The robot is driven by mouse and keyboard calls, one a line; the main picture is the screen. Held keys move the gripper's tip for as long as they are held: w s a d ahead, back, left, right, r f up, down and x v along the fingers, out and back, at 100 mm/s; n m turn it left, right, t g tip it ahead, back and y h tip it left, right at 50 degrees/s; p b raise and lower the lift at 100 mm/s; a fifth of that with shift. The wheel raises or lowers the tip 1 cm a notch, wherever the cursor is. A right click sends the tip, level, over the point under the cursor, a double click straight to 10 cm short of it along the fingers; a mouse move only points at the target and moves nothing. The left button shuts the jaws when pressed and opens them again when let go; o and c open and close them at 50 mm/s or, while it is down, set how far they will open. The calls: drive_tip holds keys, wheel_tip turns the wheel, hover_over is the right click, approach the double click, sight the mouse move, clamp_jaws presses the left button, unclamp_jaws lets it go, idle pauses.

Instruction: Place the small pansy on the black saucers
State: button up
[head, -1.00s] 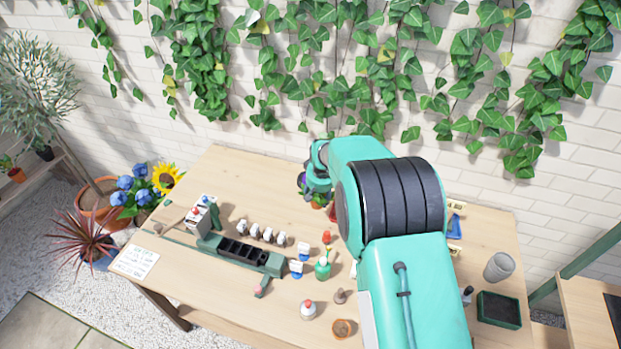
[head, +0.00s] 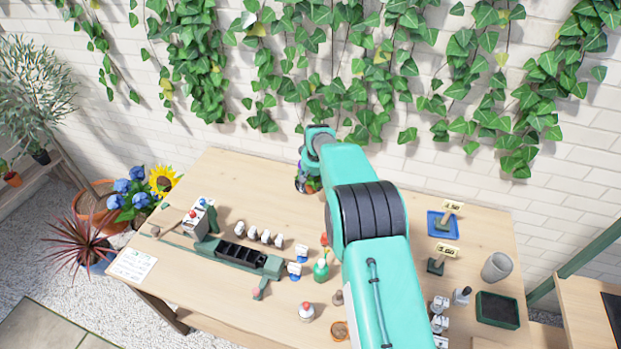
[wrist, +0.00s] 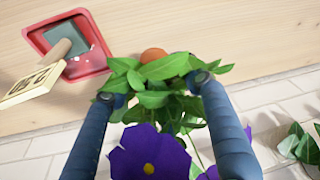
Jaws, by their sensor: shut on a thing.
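A small pansy with purple petals (wrist: 150,158) and green leaves is between the fingers of my gripper (wrist: 160,90) in the wrist view. The fingers are shut on it around the leafy part, and an orange-brown pot (wrist: 153,55) shows just past the leaves. In the head view the pansy (head: 311,187) shows as a small green and purple patch near the table's back edge, mostly hidden by my arm. A red saucer (wrist: 88,73) with a price sign lies to the left in the wrist view.
A blue saucer (head: 437,233) with a sign stands at the table's back right; a second sign (head: 438,264) with a dark base is nearer. A grey cup (head: 497,267) and a dark tray (head: 498,309) stand at the right. The back left tabletop is clear.

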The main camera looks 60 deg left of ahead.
drive_tip(key=shift+w+a+f, duration=0.1)
drive_tip(key=shift+w+a, duration=0.25)
drive_tip(key=shift+a, duration=0.55)
drive_tip(key=shift+w+a+f, duration=0.1)
drive_tip(key=shift+w+a, duration=0.25)
drive_tip(key=shift+a, duration=0.6)
drive_tip(key=shift+w+a+f, duration=0.1)
drive_tip(key=shift+w+a, duration=0.25)
drive_tip(key=shift+a, duration=0.55)
drive_tip(key=shift+a, duration=0.1)
drive_tip(key=shift+f, duration=1.7)
drive_tip(key=shift+f, duration=0.15)
drive_tip(key=o, duration=1.3)
drive_tip(key=shift+v, duration=6.1)
drive_tip(key=shift+a, duration=0.1)
